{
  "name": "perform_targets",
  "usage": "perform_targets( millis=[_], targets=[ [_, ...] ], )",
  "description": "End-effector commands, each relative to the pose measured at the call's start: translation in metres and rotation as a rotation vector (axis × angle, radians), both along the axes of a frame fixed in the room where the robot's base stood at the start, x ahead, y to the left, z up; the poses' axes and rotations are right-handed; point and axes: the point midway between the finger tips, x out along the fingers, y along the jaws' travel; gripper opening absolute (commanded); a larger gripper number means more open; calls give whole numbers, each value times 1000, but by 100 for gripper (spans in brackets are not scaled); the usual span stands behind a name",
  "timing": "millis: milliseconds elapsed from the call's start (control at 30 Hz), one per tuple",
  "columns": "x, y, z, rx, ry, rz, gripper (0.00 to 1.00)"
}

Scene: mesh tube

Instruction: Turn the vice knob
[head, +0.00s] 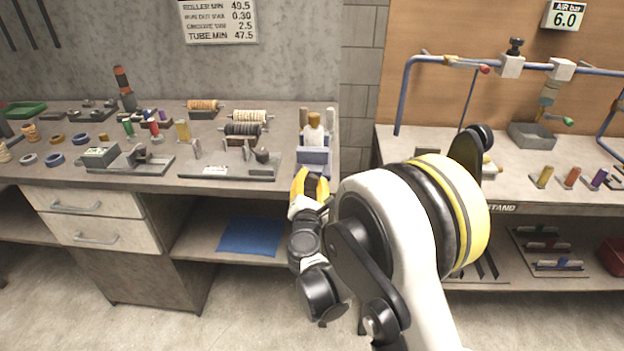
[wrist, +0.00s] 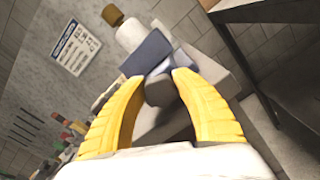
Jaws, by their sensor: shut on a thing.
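The blue-grey vice (head: 314,157) stands at the right front corner of the left bench. A white cylinder with a brown top (head: 314,128) stands upright at the vice; I cannot tell how it is held. My gripper (head: 310,177) is at the front of the vice, its yellow fingers curved in. In the wrist view, the vice's blue jaw (wrist: 147,53) lies just beyond the fingertips. The dark round vice knob (wrist: 160,91) sits between the fingers of my gripper (wrist: 158,79), which are shut on it. The knob is hidden by my gripper in the head view.
Small fixtures and a grey plate with parts (head: 228,172) lie left of the vice on the bench (head: 60,172). A shelf with a blue mat (head: 251,236) is below. A second bench (head: 510,190) stands to the right, across a gap.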

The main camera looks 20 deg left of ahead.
Motion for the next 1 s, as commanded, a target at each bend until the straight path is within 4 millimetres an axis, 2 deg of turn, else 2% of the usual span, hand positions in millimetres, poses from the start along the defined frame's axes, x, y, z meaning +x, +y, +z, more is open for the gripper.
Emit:
perform_targets(
  millis=[33,67,100,133,467,800,1000],
  targets=[
    [0,0,0,0,0,0,4],
    [0,0,0,0,0,0,44],
    [0,0,0,0,0,0,56],
    [0,0,0,0,0,0,58],
    [-3,0,0,-1,-1,1,58],
    [-56,-12,0,-1,0,2,58],
    [-73,-17,0,-1,0,1,58]
  ],
)
